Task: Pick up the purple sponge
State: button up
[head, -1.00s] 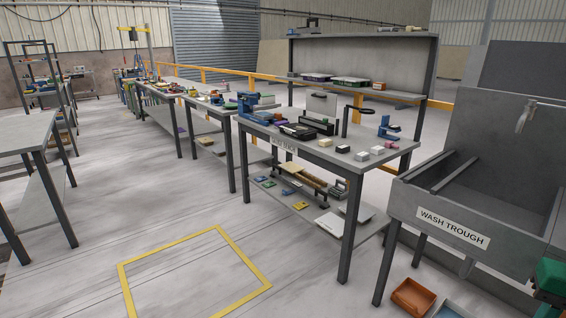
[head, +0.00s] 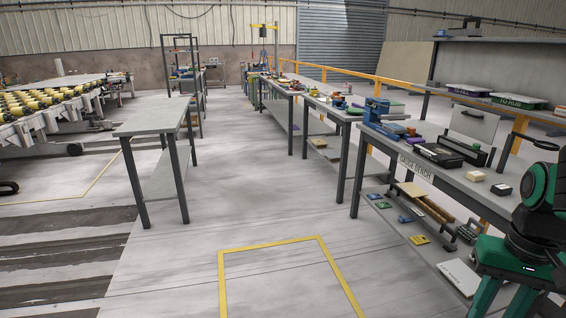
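I cannot make out a purple sponge for certain in the head view. A small purple item (head: 411,132) lies on the gauge bench near a blue vise-like tool, too small to identify. My green and black arm shows at the right edge, in front of the bench's near end. My gripper is not in view.
The gauge bench (head: 405,163) stands at right, with a lower shelf holding several items. Bins (head: 518,101) sit on its upper shelf. A grey table (head: 152,122) stands left of centre. A roller conveyor (head: 45,108) is far left. Open floor with a yellow outline (head: 270,244) lies between.

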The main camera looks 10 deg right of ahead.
aim_at(409, 142)
jog(key=u, duration=0.1)
jog(key=i, duration=2.3)
jog(key=z, duration=0.85)
jog(key=i, duration=0.95)
jog(key=z, duration=1)
jog(key=i, duration=0.45)
jog(key=z, duration=0.3)
